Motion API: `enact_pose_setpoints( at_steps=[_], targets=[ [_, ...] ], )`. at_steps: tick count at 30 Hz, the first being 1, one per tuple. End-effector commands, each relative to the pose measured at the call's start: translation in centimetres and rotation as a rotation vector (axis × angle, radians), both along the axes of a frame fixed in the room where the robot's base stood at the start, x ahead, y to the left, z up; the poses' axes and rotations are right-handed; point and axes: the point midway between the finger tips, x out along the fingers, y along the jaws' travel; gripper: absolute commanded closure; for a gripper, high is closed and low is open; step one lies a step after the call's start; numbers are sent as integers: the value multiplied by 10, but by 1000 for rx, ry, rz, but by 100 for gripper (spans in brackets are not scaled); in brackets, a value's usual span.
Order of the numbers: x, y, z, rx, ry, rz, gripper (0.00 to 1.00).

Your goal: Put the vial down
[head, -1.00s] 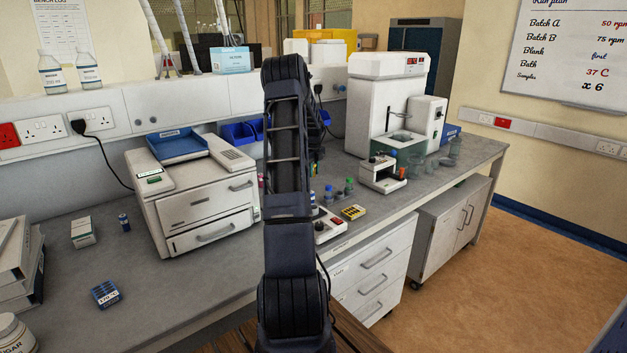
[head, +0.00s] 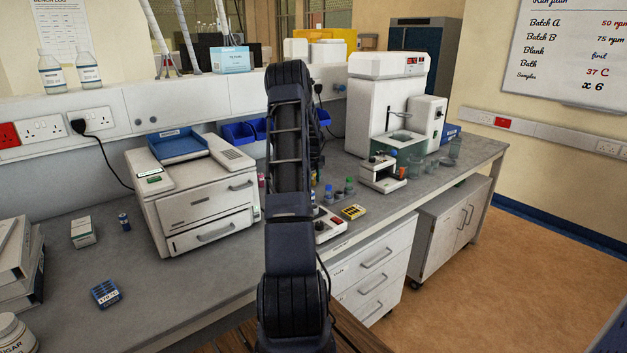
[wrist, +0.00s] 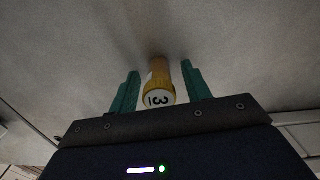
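In the head view my arm hides the gripper and the vial.
In the head view a white printer-like machine (head: 200,200) stands left of my arm. A blue-and-white box (head: 105,293) lies front left.

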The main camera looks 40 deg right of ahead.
Motion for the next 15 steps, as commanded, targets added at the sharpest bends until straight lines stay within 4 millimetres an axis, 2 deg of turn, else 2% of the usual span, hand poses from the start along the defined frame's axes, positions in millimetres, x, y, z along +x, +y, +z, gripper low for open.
enact_pose_setpoints(
  at_steps=[8, 11, 15],
  targets=[
    [0, 0, 4, -1, -1, 0, 52],
    [0, 0, 14, -2, -1, 0, 52],
    [1, 0, 38, -3, -1, 1, 52]
  ],
)
